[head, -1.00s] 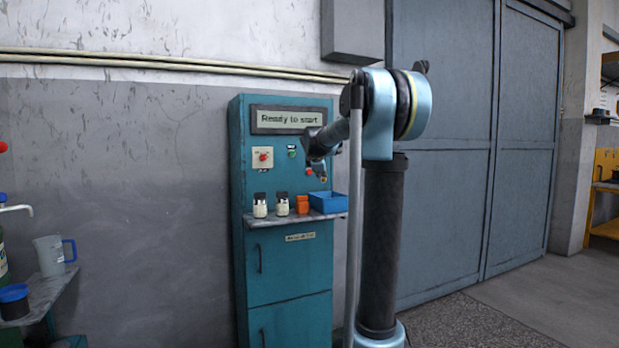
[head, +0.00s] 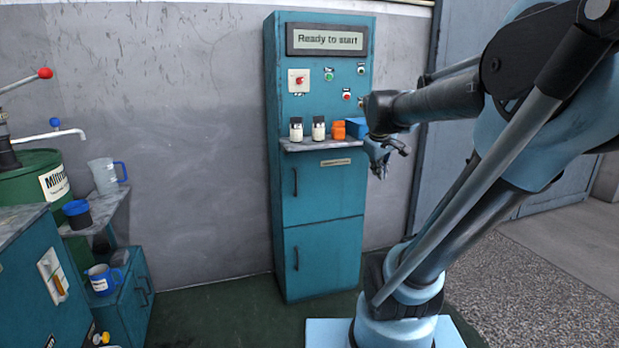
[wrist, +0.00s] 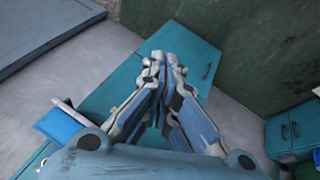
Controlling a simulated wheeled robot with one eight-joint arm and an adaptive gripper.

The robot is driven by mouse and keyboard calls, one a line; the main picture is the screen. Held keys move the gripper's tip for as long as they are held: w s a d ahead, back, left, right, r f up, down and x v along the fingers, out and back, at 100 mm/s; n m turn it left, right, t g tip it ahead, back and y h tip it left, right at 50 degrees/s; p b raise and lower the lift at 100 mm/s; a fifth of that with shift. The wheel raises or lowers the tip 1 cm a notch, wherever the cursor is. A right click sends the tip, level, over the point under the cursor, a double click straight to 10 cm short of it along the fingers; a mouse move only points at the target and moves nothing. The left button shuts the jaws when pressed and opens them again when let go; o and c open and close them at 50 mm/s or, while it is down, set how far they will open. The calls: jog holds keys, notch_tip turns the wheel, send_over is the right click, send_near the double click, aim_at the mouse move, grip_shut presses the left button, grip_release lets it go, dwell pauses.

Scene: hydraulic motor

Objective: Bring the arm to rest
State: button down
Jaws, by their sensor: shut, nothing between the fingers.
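My gripper (head: 381,170) hangs at the end of my arm, to the right of the teal control cabinet (head: 327,236) in the head view. In the wrist view my gripper (wrist: 166,62) has its two fingers together with nothing between them. The cabinet (wrist: 197,46) lies behind the fingers there. The cabinet's display reads "Ready to start". My forearm and gripper partly hide the blue bin (head: 354,127) on the cabinet's shelf.
The shelf (head: 318,144) also holds two white jars (head: 307,130) and an orange item (head: 338,130). The floor (head: 240,322) before the cabinet is clear.

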jog(key=s+a+f+m+g+y, duration=0.2)
jog(key=s+f+m, duration=0.3)
jog(key=s+f, duration=1.1)
jog(key=s+a+g, duration=0.1)
jog(key=s, duration=0.3)
jog(key=shift+s+f+m, duration=0.35)
jog(key=shift+f+m, duration=0.05)
jog(key=shift+a, duration=0.1)
